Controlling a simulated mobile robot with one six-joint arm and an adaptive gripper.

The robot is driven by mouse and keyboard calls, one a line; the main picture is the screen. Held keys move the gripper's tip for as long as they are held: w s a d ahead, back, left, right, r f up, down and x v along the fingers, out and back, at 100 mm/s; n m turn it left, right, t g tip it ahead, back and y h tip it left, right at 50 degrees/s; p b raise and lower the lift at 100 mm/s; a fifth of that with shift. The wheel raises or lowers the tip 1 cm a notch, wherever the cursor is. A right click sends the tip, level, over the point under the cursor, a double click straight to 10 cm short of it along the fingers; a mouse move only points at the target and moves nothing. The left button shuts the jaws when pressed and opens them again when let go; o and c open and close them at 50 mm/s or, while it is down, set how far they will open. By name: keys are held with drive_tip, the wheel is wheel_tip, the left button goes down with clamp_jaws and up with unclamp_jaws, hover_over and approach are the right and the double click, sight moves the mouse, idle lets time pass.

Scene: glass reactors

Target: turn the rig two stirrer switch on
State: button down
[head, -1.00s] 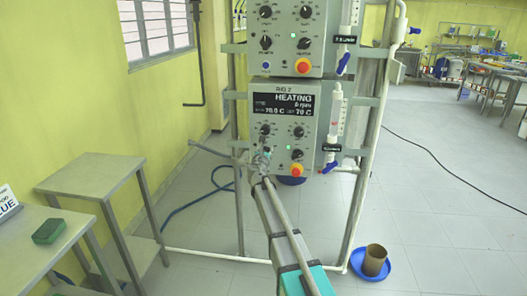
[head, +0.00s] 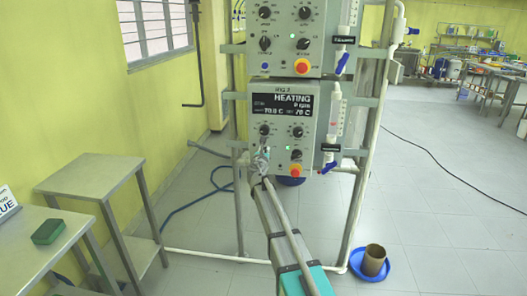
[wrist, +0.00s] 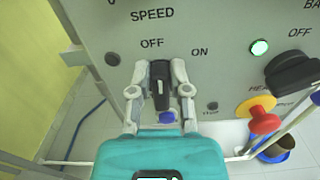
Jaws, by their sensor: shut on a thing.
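The rig two control box (head: 283,100) hangs on the frame in the head view. Its display reads HEATING, 0 rpm, about 70 C. The stirrer switch (wrist: 161,88) is a black knob below the SPEED lettering, between my gripper's fingers in the wrist view.
A red and yellow stop button (wrist: 262,121) and a black heating knob (wrist: 293,75) sit right of my gripper. A lit green lamp (wrist: 259,47) is above them. Another control box (head: 290,38) hangs above. A metal table (head: 90,180) stands at the left.

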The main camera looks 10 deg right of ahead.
drive_tip(key=m, duration=0.4)
drive_tip(key=d+m, duration=0.1)
drive_tip(key=m, duration=0.1)
drive_tip(key=shift+w+f, duration=0.15)
drive_tip(key=shift+w, duration=0.1)
drive_tip(key=m, duration=0.3)
drive_tip(key=m+b, duration=0.1)
drive_tip(key=m, duration=0.1)
drive_tip(key=shift+d+f, duration=0.25)
drive_tip(key=c, duration=0.8)
unclamp_jaws()
drive_tip(key=shift+r, duration=0.1)
drive_tip(key=shift+c, duration=0.2)
drive_tip(key=shift+o, duration=1.2)
drive_tip(key=shift+f, duration=0.2)
drive_tip(key=shift+s+f+m, duration=0.1)
drive_tip(key=shift+s+m, duration=0.2)
